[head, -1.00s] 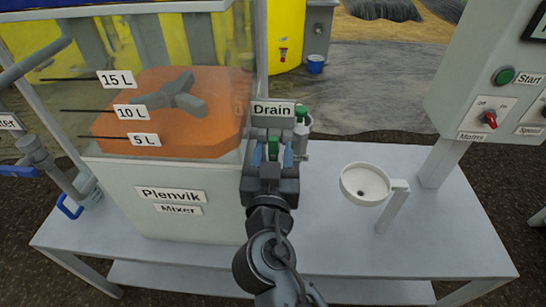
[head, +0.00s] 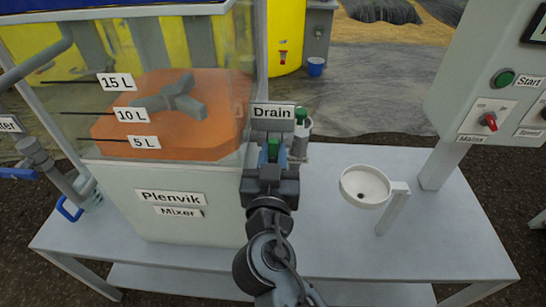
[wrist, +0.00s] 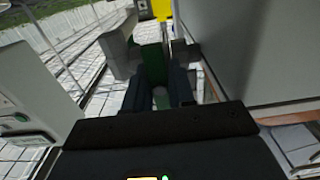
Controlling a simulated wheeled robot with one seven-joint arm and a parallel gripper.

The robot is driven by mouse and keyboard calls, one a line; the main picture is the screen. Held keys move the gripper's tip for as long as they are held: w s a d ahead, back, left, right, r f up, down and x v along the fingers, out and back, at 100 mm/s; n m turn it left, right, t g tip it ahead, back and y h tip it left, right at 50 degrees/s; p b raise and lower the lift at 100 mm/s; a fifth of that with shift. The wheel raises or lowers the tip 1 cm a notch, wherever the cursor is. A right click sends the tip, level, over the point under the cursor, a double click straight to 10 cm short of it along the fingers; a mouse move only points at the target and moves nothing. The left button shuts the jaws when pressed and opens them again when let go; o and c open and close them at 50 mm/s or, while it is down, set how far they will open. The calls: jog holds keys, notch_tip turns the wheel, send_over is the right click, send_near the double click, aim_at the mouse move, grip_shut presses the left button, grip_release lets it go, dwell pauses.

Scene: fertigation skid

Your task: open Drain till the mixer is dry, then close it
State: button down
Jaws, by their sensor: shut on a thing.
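The clear-walled mixer (head: 168,226) stands at the left and holds orange liquid (head: 215,110) around a grey stirrer (head: 175,97). The liquid's front edge shows close to the 5 L label, though the slanted view makes the level hard to read. The Drain label (head: 273,112) is on the mixer's right side. Just below it my gripper (head: 271,152) is shut on the green Drain handle (head: 272,148). In the wrist view the green handle (wrist: 152,58) shows between the two dark fingers. The gripper hides the lower part of the handle and the valve.
A green-topped grey fitting (head: 301,118) stands just right of the Drain. A white cup on a stand (head: 365,186) is on the table to the right. The table's right front is clear.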

jog(key=n+p, duration=0.1)
jog(key=n, duration=0.2)
jog(key=shift+r+p, duration=0.15)
jog(key=shift+p, duration=0.2)
jog(key=n+p, duration=0.3)
jog(key=n, duration=0.3)
jog(key=n+p, duration=0.2)
jog(key=n, duration=0.2)
jog(key=shift+n, duration=0.4)
jog(key=shift+f+n+p, duration=0.2)
jog(key=shift+n+p, duration=0.4)
jog(key=shift+n, duration=0.6)
jog(key=c, duration=0.9)
grip_release()
jog(key=s, duration=0.7)
jog(key=shift+a+b, duration=0.15)
jog(key=shift+b, duration=0.25)
